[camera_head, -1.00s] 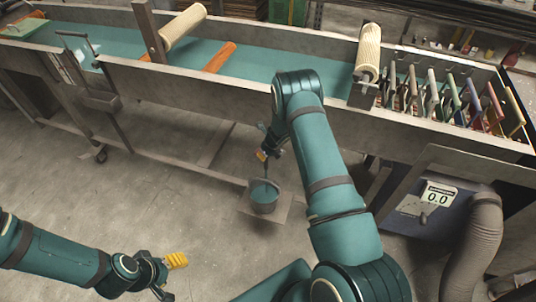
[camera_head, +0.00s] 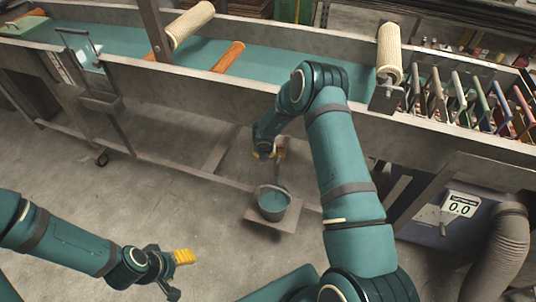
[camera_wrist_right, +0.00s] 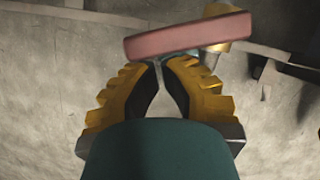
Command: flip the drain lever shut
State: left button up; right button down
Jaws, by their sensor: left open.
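The drain lever has a dull red, bar-shaped handle (camera_wrist_right: 187,36), lying across the top middle of the right wrist view, slightly tilted. In the head view a small reddish patch (camera_head: 282,142) beside my right gripper (camera_head: 264,154) appears to be this handle. In the right wrist view my right gripper (camera_wrist_right: 163,68) has its yellow fingers drawn together at the tips. A brass-coloured fitting (camera_wrist_right: 228,24) shows behind the handle. My left gripper (camera_head: 176,275) is open and empty, low over the floor.
A grey bucket (camera_head: 272,203) with teal contents stands on a board below the trough (camera_head: 190,92). A grey frame rail (camera_head: 170,163) runs near the floor. A display (camera_head: 461,206) reads 0.0 beside a thick hose (camera_head: 505,255). Floor at left is open.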

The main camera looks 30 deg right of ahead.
jog(key=shift+w+d+m+g+h, duration=0.1)
jog(key=shift+w+m+g+h, duration=0.15)
jog(key=shift+w+m, duration=0.45)
jog(key=shift+w+m+g+h, duration=0.15)
jog(key=shift+w+m+h, duration=0.15)
jog(key=shift+m, duration=0.6)
pick_arm(q)
jog(key=shift+s+a, duration=0.15)
